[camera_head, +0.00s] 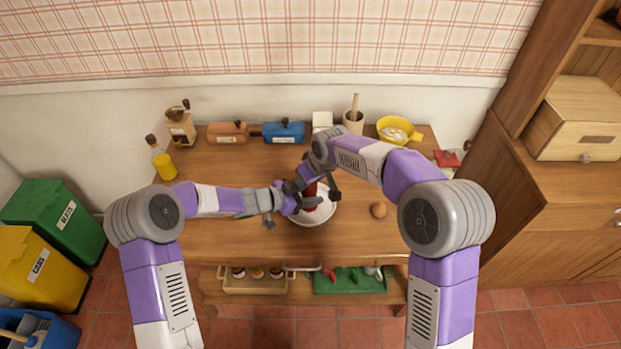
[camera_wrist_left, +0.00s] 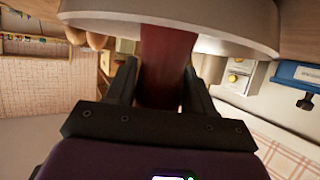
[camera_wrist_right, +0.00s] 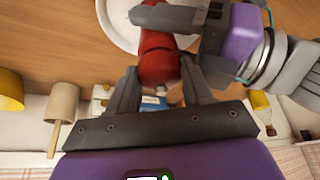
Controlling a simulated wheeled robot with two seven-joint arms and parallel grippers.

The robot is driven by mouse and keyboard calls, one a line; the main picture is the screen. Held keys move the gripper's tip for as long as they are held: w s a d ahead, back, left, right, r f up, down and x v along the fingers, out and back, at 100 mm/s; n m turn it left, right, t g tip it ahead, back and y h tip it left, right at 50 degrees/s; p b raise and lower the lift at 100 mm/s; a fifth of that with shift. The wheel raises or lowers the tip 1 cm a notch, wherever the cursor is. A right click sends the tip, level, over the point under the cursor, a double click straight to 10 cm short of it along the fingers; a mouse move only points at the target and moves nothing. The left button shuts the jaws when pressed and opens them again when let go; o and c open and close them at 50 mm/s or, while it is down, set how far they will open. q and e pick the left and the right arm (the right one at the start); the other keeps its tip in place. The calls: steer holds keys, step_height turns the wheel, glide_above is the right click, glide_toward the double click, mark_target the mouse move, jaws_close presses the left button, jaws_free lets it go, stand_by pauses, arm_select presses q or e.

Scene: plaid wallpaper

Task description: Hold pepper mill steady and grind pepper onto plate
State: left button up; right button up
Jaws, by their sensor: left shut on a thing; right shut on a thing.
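The pepper mill is dark red and shows in the head view (camera_head: 310,189), partly hidden by both grippers, over the white plate (camera_head: 321,215). In the left wrist view the mill (camera_wrist_left: 160,70) is between the fingers of my left gripper (camera_wrist_left: 160,85), with the plate (camera_wrist_left: 215,30) close beyond it. In the right wrist view the mill (camera_wrist_right: 159,60) is between the fingers of my right gripper (camera_wrist_right: 158,85), and the left gripper (camera_wrist_right: 185,20) is across it. In the head view, my left gripper (camera_head: 292,202) is shut on the mill's body and my right gripper (camera_head: 318,188) on its other end.
An egg (camera_head: 378,210) lies right of the plate. A coffee grinder (camera_head: 181,125), an orange box (camera_head: 228,132), a blue box (camera_head: 284,132), a utensil cup (camera_head: 353,120) and a yellow bowl (camera_head: 398,130) line the back. An oil bottle (camera_head: 161,160) stands left. The table's left front is clear.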

stand_by(0.5)
steer(key=o, duration=0.9)
steer(key=shift+o, duration=0.7)
steer(key=shift+s+a, duration=0.1)
steer(key=shift+a, duration=0.1)
steer(key=v, duration=0.8)
steer(key=shift+d, duration=0.3)
